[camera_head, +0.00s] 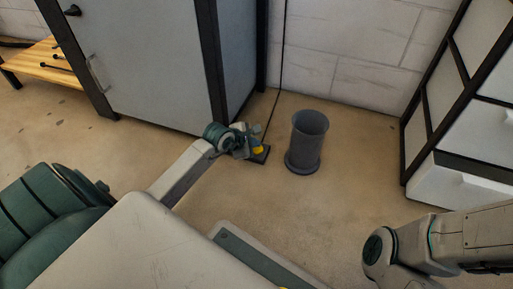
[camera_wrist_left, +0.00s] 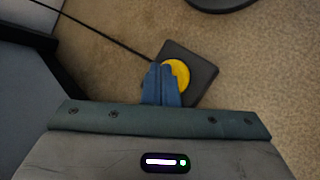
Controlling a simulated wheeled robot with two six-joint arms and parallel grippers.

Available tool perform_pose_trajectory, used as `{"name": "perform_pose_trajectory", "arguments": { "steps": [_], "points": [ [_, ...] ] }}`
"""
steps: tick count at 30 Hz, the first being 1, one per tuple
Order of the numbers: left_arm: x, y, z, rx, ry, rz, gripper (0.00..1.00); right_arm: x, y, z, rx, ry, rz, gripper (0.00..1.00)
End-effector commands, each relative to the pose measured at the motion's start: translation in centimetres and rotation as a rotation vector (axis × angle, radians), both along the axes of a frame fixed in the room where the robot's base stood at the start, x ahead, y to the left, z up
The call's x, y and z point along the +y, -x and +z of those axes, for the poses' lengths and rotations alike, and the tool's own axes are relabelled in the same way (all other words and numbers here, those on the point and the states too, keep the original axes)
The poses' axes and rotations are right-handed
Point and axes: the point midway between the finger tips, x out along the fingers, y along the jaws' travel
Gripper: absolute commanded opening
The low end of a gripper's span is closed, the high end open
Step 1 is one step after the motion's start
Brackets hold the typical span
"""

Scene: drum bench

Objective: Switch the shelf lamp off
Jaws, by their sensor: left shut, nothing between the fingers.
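A black floor switch box (camera_head: 261,158) with a yellow round button (camera_head: 258,149) lies on the floor between the grey cabinet and the grey bin. In the left wrist view the box (camera_wrist_left: 203,72) shows with its yellow button (camera_wrist_left: 179,72) and a cord leaving its left corner. My left gripper (camera_head: 250,149) is shut and empty, low at the box. Its blue fingers (camera_wrist_left: 161,84) overlap the left part of the button in the wrist view; I cannot tell whether they touch it. The lamp itself is not in view. My right gripper is not in view; only my right arm shows.
A grey bin (camera_head: 307,143) stands just right of the box. A grey cabinet (camera_head: 140,60) stands to the left, a drawer unit (camera_head: 460,120) to the right. A dark cord (camera_head: 283,60) runs up the wall. The floor (camera_head: 340,215) in front of the bin is clear.

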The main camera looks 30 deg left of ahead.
Motion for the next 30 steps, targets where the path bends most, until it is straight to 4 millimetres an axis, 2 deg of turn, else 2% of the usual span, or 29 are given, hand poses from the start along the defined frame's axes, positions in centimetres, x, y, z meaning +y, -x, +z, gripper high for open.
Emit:
{"name": "perform_pose_trajectory", "arguments": {
  "steps": [30],
  "points": [
    [0.02,0.02,-0.86,0.001,0.000,0.000,0.00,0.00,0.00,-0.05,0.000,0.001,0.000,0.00]
  ]
}}
